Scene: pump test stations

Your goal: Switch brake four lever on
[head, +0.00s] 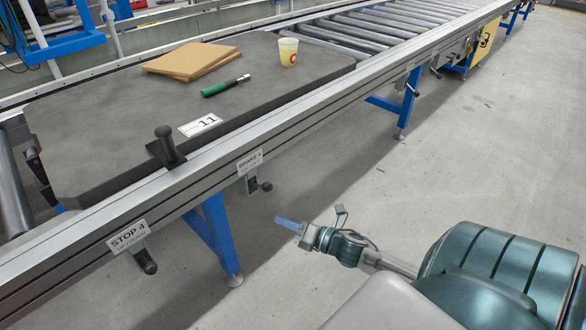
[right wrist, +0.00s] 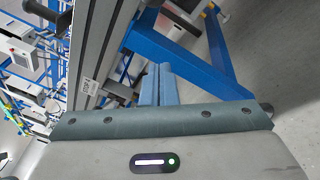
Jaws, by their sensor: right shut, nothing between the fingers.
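The brake four lever (head: 265,187) is a small dark lever with a round knob. It hangs under the conveyor's side rail, below the white BRAKE 4 sign (head: 250,162). The knob points out to the right and slightly down. My right gripper (head: 285,222) is shut and empty. It is in the open air to the right of and below the lever in the head view, apart from it. In the right wrist view its blue fingers (right wrist: 159,84) are together with nothing between them. I cannot make out the brake lever there. My left gripper is not in view.
A similar STOP 4 lever (head: 147,262) hangs further left. The rail (head: 330,105) runs diagonally, with a blue leg (head: 216,232) below. A dark board (head: 110,130) carries brown sheets (head: 190,62), a cup (head: 288,52) and a green marker (head: 222,88). The floor at right is clear.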

